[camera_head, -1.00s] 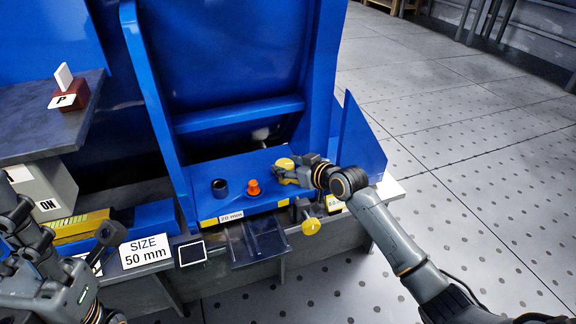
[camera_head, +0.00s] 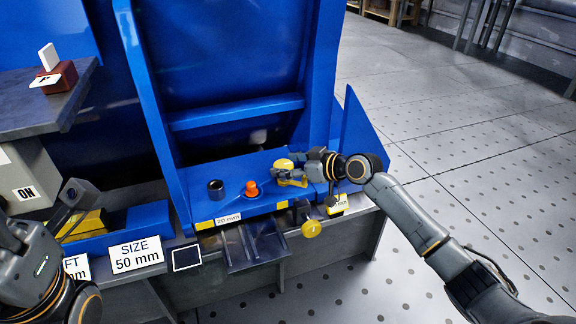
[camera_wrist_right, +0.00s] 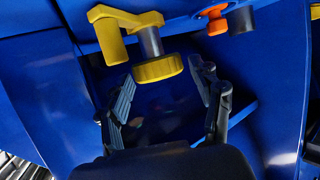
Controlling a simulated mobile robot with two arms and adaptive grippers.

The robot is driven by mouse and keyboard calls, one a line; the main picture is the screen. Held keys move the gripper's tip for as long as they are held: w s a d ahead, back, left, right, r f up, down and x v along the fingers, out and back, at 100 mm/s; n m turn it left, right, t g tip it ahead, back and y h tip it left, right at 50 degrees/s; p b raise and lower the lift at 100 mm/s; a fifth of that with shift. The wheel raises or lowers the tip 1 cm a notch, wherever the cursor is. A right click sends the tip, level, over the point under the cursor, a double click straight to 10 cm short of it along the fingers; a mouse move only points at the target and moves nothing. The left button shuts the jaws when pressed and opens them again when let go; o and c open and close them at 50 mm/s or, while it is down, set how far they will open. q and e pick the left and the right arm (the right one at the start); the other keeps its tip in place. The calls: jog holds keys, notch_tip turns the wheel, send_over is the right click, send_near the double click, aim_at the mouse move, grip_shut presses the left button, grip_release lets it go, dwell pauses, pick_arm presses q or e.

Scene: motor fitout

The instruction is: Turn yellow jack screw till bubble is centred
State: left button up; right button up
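A yellow round knob (camera_head: 284,164) on a shaft, with a yellow bracket (camera_head: 290,181), stands on the blue ledge; this looks like the jack screw. In the right wrist view the yellow knob (camera_wrist_right: 158,68), its grey shaft and the bracket (camera_wrist_right: 118,22) show clearly. My right gripper (camera_head: 303,168) is just right of it. In the wrist view its fingers (camera_wrist_right: 165,80) are apart, with the knob just beyond and between the tips; nothing is gripped. My left gripper (camera_head: 76,203) is at the lower left, away from the screw; its opening is unclear. No bubble can be made out.
An orange knob (camera_head: 251,188) and a dark cylinder (camera_head: 216,188) stand left of the yellow knob on the ledge. Another yellow knob (camera_head: 311,228) sticks out below the ledge. A "SIZE 50 mm" sign (camera_head: 136,254) stands at the left. Open floor (camera_head: 470,170) lies to the right.

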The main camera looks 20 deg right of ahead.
dwell(0.3)
jog(key=v, duration=1.2)
jog(key=shift+f, duration=0.1)
dwell(0.5)
